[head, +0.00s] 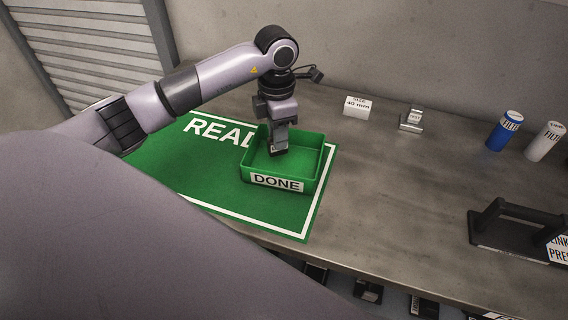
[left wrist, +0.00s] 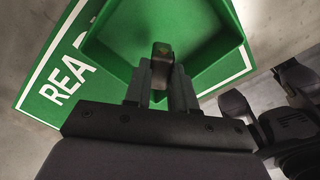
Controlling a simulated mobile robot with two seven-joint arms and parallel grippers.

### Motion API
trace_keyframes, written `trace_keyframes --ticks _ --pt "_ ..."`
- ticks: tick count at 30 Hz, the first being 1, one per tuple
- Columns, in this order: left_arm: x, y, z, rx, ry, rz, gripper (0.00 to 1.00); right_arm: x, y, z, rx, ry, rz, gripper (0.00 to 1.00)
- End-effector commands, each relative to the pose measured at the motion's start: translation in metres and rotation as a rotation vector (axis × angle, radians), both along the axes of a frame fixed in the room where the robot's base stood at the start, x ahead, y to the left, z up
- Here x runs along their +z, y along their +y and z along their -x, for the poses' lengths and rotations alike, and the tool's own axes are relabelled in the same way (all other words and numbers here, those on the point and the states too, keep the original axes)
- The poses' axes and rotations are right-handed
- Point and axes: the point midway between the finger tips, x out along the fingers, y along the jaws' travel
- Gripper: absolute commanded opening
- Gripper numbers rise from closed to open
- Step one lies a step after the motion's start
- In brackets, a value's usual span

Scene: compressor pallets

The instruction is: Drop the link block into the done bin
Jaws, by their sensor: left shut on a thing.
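The done bin (head: 318,172) is an open green box with a white DONE label on its front wall, standing on the green mat. My left gripper (head: 279,146) points down into the bin opening. It is shut on the link block (left wrist: 162,54), a small dark grey piece between the fingertips in the left wrist view. The bin (left wrist: 112,62) lies below the block in that view, and its green floor looks bare around it. In the head view the block is mostly hidden by the fingers. Whether it touches the bin floor I cannot tell. My right gripper is not in view.
The green mat (head: 180,165) with white lettering lies under the bin. To the right are a white size card (head: 357,106), a small metal block (head: 411,120), a blue filter (head: 504,131), a white filter (head: 544,142) and a black link press (head: 510,228). Grey tabletop between is clear.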

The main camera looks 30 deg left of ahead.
Motion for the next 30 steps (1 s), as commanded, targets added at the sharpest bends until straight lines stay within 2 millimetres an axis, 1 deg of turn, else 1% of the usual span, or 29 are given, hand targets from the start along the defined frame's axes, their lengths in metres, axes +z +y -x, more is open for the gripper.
trace_keyframes --ticks 1,3,11,12,14,15,22,24,26,30 --pt "-0.007 0.0 0.0 0.0 -0.002 0.001 0.0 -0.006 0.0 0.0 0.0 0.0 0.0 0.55" --pt "-0.01 0.0 0.0 0.0 -0.002 0.002 0.0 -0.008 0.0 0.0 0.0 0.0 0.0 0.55" --pt "-0.01 0.0 -0.001 -0.001 -0.002 0.002 0.0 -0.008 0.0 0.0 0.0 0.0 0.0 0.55" --pt "-0.01 0.0 -0.001 -0.001 -0.002 0.002 0.32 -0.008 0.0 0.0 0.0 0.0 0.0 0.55" --pt "-0.01 0.0 -0.001 -0.001 -0.002 0.002 0.51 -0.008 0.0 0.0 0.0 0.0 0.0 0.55" --pt "-0.01 0.0 -0.001 -0.001 -0.002 0.002 0.55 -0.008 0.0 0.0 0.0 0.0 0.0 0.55" --pt "-0.011 0.0 0.0 -0.002 0.0 0.0 0.55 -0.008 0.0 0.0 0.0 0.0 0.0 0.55" --pt "-0.009 0.0 0.0 -0.002 -0.001 0.001 0.55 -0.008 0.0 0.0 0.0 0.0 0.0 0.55" --pt "-0.004 0.0 -0.001 -0.001 -0.003 0.001 0.55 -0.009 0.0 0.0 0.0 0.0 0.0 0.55" --pt "0.018 0.0 -0.001 -0.002 -0.006 0.0 0.55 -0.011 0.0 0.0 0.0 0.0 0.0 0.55"
